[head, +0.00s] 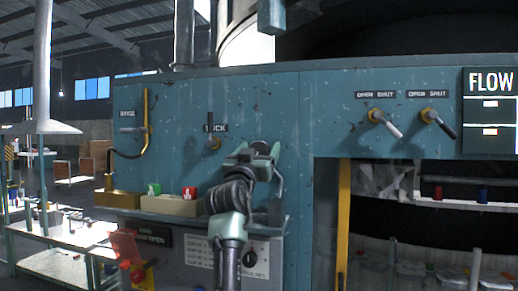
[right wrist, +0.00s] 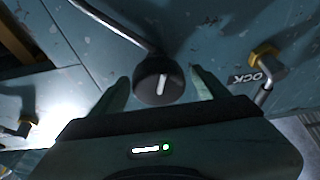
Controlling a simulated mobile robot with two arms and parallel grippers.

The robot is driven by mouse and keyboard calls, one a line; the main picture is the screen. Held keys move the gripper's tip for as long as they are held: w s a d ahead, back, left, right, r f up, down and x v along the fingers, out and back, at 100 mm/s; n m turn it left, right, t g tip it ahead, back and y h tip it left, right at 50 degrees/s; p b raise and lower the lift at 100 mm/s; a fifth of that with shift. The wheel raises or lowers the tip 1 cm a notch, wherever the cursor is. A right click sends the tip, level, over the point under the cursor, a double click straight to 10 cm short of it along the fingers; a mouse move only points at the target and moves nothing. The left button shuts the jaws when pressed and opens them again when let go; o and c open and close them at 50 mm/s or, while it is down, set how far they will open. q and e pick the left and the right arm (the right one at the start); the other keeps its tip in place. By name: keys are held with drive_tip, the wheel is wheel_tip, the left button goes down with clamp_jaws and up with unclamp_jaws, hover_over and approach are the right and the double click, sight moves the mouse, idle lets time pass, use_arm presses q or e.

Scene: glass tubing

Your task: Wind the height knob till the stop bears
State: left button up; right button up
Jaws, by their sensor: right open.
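A round black knob (right wrist: 159,82) with a white pointer line sits on the blue panel in the right wrist view. In the head view the knob (head: 262,147) shows only in part beyond my gripper. My right gripper (right wrist: 160,74) is open, with one finger on each side of the knob. Small gaps show between the fingers and the knob, so I see no grip. In the head view the right gripper (head: 257,154) is up at the panel. I see no readable label for this knob, and cannot make out the stop. My left gripper is not in view.
A LOCK lever (head: 215,143) is just left of my gripper. Two OPEN/SHUT levers (head: 384,122) (head: 438,122) are to the right. Below are a ledge with a tan box (head: 170,206), green and red blocks, and a lower dial (head: 250,259).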

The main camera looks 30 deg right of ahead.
drive_tip(key=c, duration=1.3)
drive_tip(key=shift+s+f+m+g+h+b, duration=0.1)
drive_tip(key=shift+m+g+h+b, duration=0.3)
drive_tip(key=shift+m+b, duration=1)
drive_tip(key=shift+c, duration=0.2)
drive_tip(key=shift+m+g+h+b, duration=0.3)
drive_tip(key=shift+m+g+b, duration=0.15)
drive_tip(key=shift+m, duration=0.65)
drive_tip(key=m+g, duration=0.1)
drive_tip(key=m, duration=0.2)
drive_tip(key=shift+d+g, duration=0.1)
drive_tip(key=shift+g, duration=0.25)
drive_tip(key=shift+s+m+g+h, duration=0.1)
drive_tip(key=shift+m+g+h, duration=0.5)
drive_tip(key=shift+m, duration=1)
drive_tip(key=shift+y, duration=0.3)
drive_tip(key=o, duration=1.3)
drive_tip(key=shift+o, duration=0.2)
